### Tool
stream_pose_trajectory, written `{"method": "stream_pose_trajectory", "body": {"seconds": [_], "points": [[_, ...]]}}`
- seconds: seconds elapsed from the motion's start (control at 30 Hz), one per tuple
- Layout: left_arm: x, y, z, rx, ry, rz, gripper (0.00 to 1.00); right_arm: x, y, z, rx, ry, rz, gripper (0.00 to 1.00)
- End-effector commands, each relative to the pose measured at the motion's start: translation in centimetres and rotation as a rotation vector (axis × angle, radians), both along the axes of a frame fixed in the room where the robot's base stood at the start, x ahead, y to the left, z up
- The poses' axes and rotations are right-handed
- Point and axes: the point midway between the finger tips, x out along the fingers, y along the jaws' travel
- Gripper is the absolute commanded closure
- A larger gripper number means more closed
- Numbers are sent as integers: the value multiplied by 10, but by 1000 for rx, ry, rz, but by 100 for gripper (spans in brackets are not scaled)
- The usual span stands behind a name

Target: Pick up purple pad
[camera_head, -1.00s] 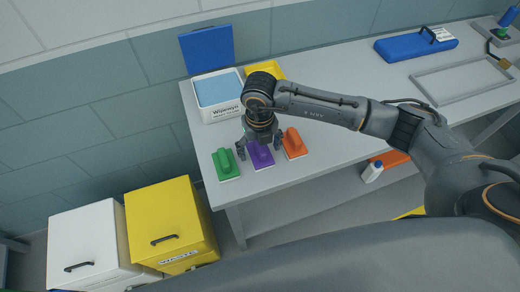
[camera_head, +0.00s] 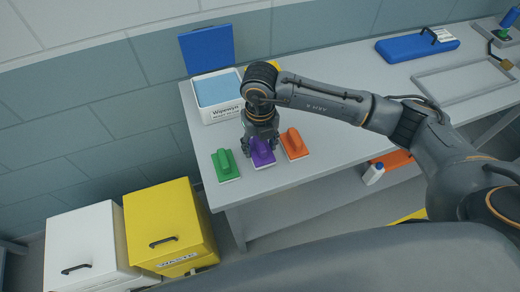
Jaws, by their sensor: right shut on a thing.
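The purple pad (camera_head: 263,155) lies on the grey table near its front left corner, between a green pad (camera_head: 225,165) and an orange pad (camera_head: 294,144). My right gripper (camera_head: 261,147) points down over the purple pad and is shut on its raised handle. The gripper's fingers partly hide the back of the pad. The pad appears to be at the table surface; any small gap beneath it cannot be told. My left gripper is not in view.
An open wipes box (camera_head: 219,97) with a raised blue lid stands behind the pads. A blue case (camera_head: 416,45) and an empty grey tray (camera_head: 462,79) are farther right on the table (camera_head: 338,150). White (camera_head: 85,243) and yellow (camera_head: 168,222) bins stand on the floor at left.

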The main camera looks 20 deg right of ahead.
Motion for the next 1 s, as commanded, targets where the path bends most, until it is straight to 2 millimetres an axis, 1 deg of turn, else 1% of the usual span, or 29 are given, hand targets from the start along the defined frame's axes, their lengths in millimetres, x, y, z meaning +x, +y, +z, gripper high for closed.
{"method": "stream_pose_trajectory", "body": {"seconds": [0.03,0.07,0.17,0.33,0.4,0.5,0.63,0.8,1.0], "points": [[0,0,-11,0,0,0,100,2,0,5,1,-9,2,78],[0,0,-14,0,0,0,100,1,1,10,3,-8,3,78],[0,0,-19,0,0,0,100,-15,12,30,4,-8,8,78],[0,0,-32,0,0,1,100,-42,31,71,4,-11,9,78],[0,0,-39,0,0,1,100,-59,43,77,4,-8,12,78],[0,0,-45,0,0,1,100,-79,55,88,3,-7,10,78],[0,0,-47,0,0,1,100,-97,67,100,0,-7,7,78],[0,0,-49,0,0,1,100,-111,77,108,1,-5,3,78],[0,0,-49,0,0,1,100,-116,79,110,0,-2,0,78]]}}
